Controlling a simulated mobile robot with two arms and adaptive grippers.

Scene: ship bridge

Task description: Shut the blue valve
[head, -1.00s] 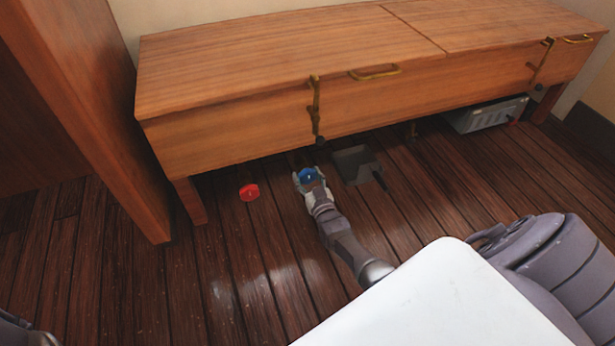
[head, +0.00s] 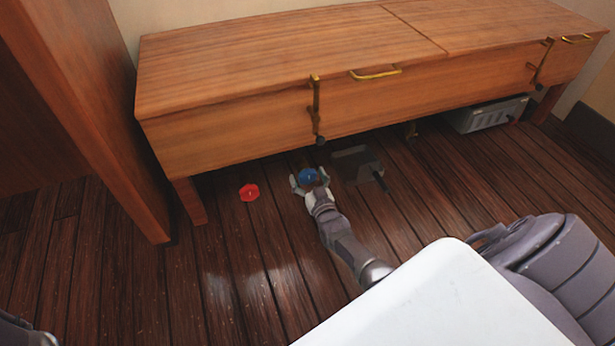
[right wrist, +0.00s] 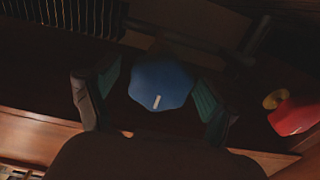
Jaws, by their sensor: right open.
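The blue valve (head: 308,175) is a lobed blue knob low at the floor, below the front edge of the wooden bench. My right gripper (head: 309,182) reaches it from the front. In the right wrist view the blue valve (right wrist: 160,84) has a short white mark near its lower edge. The fingers of my right gripper (right wrist: 155,100) are open, one on each side of it, with dark gaps between them and the knob. A small part of my left arm may show at the lower left corner of the head view; its gripper is not seen.
A red valve (head: 249,192) stands left of the blue one; it also shows in the right wrist view (right wrist: 294,116). A dark flat pedal-like object (head: 352,165) lies close on the right. The wooden bench (head: 230,115) overhangs. A grey box (head: 487,115) sits under its right end.

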